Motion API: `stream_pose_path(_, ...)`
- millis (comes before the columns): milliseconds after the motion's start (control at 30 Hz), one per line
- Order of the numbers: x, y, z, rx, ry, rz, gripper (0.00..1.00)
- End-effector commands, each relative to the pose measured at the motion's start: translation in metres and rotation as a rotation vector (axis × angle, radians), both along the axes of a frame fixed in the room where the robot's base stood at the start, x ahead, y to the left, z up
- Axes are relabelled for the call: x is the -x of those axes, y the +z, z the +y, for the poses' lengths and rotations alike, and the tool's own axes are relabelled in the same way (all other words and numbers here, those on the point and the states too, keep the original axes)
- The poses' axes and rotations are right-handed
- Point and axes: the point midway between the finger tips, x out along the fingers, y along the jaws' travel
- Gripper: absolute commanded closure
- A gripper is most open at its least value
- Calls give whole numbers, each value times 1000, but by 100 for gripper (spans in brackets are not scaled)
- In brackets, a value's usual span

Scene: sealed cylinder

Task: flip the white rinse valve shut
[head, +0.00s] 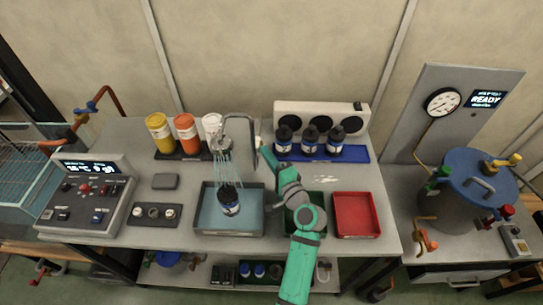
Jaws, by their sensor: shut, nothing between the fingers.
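A grey gooseneck rinse tap (240,118) stands at the back of a grey basin (204,228). Water streams from it onto a dark bottle (229,201) with a white-and-blue label, which stands in the basin. A small white piece (258,142) shows beside the tap's post and looks like the rinse valve; its handle position is too small to tell. My gripper (264,149) is shut and empty, just right of this piece. I cannot tell whether they touch. My green arm reaches up from the front and partly hides the dark green tray (290,218).
Yellow, orange and white jars (186,131) stand left of the tap. Three dark bottles (310,139) stand on a blue tray at the back. A red tray (356,214) lies right of my arm. A control box (88,195) is left; a blue-lidded cylinder (480,177) is far right.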

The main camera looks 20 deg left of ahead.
Motion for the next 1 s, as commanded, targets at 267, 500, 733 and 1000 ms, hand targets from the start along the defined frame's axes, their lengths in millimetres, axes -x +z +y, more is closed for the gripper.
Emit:
stream_pose_path(267,1,0,1,0,0,0,100)
stream_pose_path(500,8,0,10,0,-2,-1,100)
stream_pose_path(733,7,0,9,-1,-3,-1,100)
stream_pose_path(1000,9,0,-16,-1,-1,-1,100)
